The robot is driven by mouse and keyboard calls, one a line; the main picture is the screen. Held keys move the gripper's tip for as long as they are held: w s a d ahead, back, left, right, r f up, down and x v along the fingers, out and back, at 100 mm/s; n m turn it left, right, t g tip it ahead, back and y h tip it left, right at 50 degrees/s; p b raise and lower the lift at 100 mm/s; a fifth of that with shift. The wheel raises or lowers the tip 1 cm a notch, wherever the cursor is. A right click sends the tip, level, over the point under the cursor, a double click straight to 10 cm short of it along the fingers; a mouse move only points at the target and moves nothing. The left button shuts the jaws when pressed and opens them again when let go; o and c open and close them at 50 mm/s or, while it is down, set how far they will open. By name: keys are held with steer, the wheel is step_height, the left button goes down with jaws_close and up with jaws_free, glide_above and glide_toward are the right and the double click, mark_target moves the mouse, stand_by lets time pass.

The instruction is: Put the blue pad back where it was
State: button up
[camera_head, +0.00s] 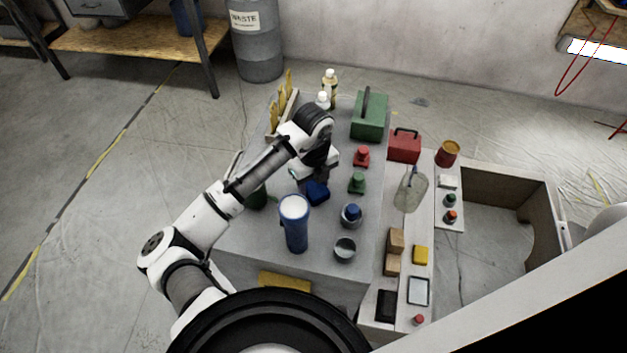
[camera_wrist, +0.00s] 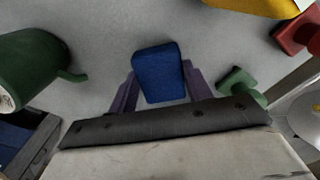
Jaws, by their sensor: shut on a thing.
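The blue pad (camera_head: 317,193) is a small rounded block near the middle of the grey table top. It also shows in the wrist view (camera_wrist: 158,76), between the two purple-grey fingers. My gripper (camera_wrist: 160,85) is shut on the blue pad, one finger on each side. In the head view, the wrist partly hides my gripper (camera_head: 313,184) above the pad. I cannot tell whether the pad touches the table or hangs just above it.
A blue-and-white cylinder (camera_head: 295,230) stands in front of the pad, with a green mug (camera_head: 257,197) to its left. Green (camera_head: 357,183) and red (camera_head: 361,157) knobbed objects stand to the right. A bowl (camera_head: 345,250) is nearer the front. Clear table surrounds the pad.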

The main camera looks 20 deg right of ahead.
steer(key=shift+f, duration=0.2)
steer(key=o, duration=0.9)
steer(key=shift+o, duration=0.2)
steer(key=shift+r, duration=0.15)
step_height(320, 180, up, 12)
steer(key=b, duration=0.1)
steer(key=shift+r, duration=0.15)
